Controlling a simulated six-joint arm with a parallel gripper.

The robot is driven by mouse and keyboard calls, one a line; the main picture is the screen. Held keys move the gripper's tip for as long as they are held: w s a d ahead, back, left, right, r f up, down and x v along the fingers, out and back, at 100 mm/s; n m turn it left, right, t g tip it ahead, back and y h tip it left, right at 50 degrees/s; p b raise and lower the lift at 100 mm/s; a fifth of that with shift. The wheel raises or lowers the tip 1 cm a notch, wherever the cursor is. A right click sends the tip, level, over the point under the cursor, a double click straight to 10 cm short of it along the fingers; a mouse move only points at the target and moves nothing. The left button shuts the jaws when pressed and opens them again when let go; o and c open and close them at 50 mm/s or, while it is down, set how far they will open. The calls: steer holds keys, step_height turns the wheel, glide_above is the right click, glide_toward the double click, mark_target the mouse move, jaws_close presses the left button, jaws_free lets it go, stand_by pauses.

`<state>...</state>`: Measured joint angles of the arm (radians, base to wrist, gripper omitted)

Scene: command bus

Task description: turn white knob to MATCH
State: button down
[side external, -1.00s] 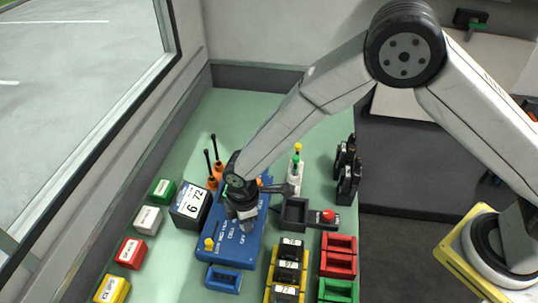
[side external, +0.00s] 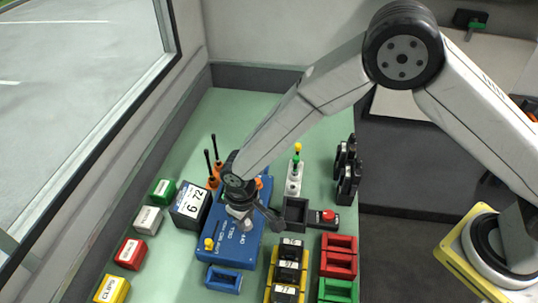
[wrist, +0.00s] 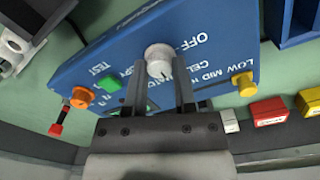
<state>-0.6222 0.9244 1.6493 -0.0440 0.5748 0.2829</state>
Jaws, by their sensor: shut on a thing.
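The white knob (wrist: 158,52) sits on the blue panel (wrist: 215,60), near the lettering "OFF" and "CELL". My gripper (wrist: 158,66) has one finger on each side of the knob and is shut on it. In the side external view my gripper (side external: 243,219) is low over the right part of the blue panel (side external: 222,262), and the knob is hard to make out there.
Orange-based levers (side external: 213,178) are behind. Yellow and red trays (side external: 338,262) are close on the right.

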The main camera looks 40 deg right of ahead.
steer(key=m, duration=0.6)
steer(key=shift+m, duration=0.3)
stand_by(0.4)
steer(key=shift+c, duration=2.2)
jaws_free()
steer(key=shift+r, duration=0.15)
steer(key=shift+a+r, duration=0.1)
steer(key=shift+r, duration=3.7)
